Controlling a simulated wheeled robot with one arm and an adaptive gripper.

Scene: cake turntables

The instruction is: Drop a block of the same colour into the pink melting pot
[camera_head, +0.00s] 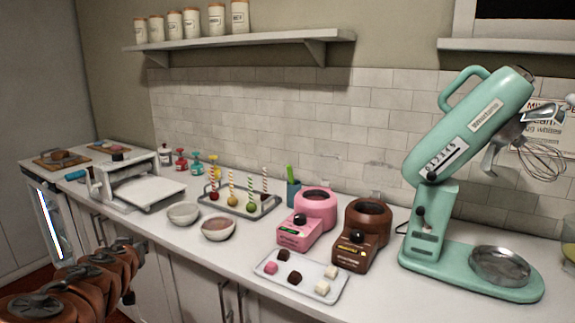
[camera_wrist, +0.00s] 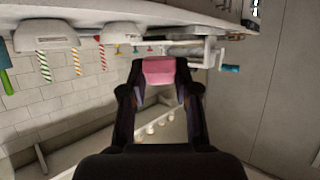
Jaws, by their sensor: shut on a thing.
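The pink melting pot (camera_head: 316,205) stands on the counter against the tiled wall, with a dark opening on top and a pink front box. In the wrist view my gripper (camera_wrist: 158,82) is shut on a pink block (camera_wrist: 158,68), held between its two dark fingertips. In the head view my copper-coloured arm is at the lower left, apart from the pot; the held block cannot be made out there. A white tray (camera_head: 300,289) in front of the pots holds a pink piece (camera_head: 271,267), dark brown pieces (camera_head: 294,278) and white pieces (camera_head: 330,271).
A brown melting pot (camera_head: 368,220) stands just right of the pink one. A mint stand mixer (camera_head: 440,200) is farther right. Two bowls (camera_head: 218,229) and a tray of striped sticks (camera_head: 240,207) stand to the left. A shelf (camera_head: 240,40) with canisters hangs above.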

